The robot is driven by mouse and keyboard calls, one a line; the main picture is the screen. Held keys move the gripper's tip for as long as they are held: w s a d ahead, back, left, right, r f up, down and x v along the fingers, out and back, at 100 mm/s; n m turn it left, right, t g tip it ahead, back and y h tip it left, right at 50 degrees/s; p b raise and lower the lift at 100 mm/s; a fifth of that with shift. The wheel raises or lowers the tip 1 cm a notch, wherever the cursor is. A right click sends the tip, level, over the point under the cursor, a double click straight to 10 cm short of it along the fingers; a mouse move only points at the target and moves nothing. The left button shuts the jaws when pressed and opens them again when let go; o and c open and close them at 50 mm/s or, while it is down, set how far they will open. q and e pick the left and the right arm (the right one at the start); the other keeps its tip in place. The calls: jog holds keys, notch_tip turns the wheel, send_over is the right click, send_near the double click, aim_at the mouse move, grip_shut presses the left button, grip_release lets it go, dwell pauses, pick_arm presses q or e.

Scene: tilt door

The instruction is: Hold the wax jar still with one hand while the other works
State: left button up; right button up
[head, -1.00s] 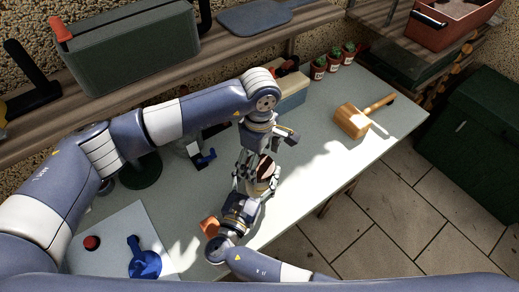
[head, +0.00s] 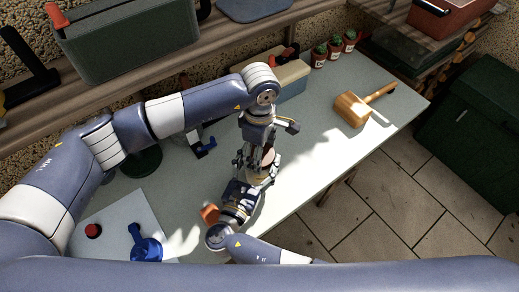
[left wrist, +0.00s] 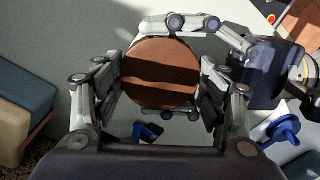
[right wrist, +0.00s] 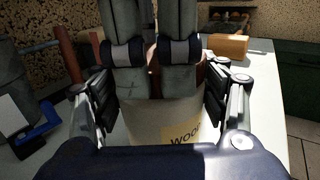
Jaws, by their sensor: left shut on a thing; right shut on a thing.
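The wax jar (right wrist: 150,122) is pale, with a yellowish label reading "WOOD", in the right wrist view. Its round brown top (left wrist: 160,73) shows in the left wrist view, crossed by shadow bands. In the head view the jar (head: 268,157) is mostly hidden between my two grippers. My left gripper (head: 261,148) comes down from above and is shut around the brown top, with fingers on both sides. My right gripper (head: 258,172) is shut on the jar's body from the near side, below the left one. The jar looks upright.
A wooden mallet (head: 353,109) lies to the right on the grey bench (head: 310,150), with small potted cacti (head: 335,45) behind it. A blue clamp-like tool (head: 205,147) stands left of the jar. A blue object (head: 146,246) and a red button (head: 93,231) are at the front left.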

pick_arm(q)
jog(key=shift+n, duration=0.9)
jog(key=o, duration=1.1)
jog(key=shift+o, duration=0.2)
jog(key=shift+r, duration=2.35)
jog(key=shift+c, duration=0.3)
notch_tip(320, 180, up, 3)
jog(key=m, duration=0.3)
jog(key=shift+m, duration=0.3)
jog(key=shift+f, duration=3.85)
